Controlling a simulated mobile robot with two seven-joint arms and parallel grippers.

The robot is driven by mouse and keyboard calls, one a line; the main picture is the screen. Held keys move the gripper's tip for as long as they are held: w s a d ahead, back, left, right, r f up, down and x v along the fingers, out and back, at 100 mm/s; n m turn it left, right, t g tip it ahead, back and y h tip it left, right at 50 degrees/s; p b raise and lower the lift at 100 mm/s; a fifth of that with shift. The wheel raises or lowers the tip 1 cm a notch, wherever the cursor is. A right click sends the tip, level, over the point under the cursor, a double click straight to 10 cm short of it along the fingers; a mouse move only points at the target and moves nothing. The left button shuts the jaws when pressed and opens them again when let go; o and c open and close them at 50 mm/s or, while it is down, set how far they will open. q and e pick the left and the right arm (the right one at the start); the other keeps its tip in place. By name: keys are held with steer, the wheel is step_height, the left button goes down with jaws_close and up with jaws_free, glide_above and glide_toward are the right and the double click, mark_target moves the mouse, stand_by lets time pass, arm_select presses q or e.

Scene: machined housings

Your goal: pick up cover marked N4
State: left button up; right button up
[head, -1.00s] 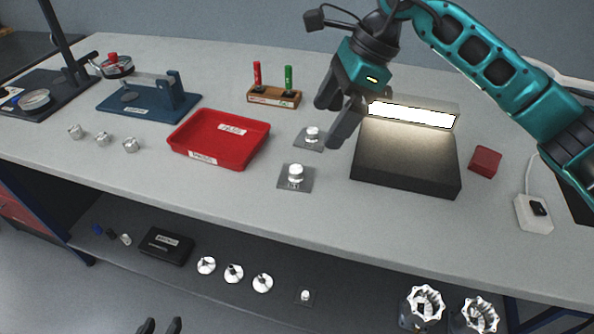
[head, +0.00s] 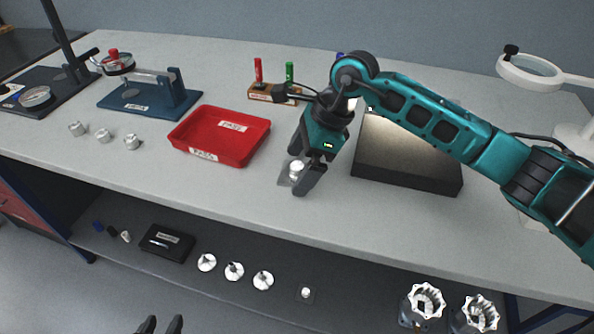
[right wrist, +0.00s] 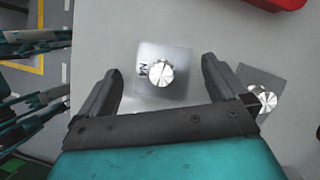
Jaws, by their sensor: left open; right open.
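The cover marked N4 (right wrist: 177,91) is a flat grey square plate with a round silver knob, lying on the bench. Its sideways marking shows beside the knob in the right wrist view. In the head view the cover (head: 285,180) is partly hidden by my right gripper (head: 296,172). My right gripper (right wrist: 161,66) is open and empty, its fingers on either side of the cover's knob, not closed on it. My left gripper (head: 161,326) is open at the bottom edge of the head view, well away from the bench top.
A second knobbed plate (right wrist: 268,78) lies close by, hidden behind my right gripper in the head view. A red tray (head: 237,153) stands to the left. A black box (head: 405,170) stands to the right. Bench in front is clear.

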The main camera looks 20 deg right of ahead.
steer(key=c, duration=1.1)
steer(key=shift+c, duration=0.2)
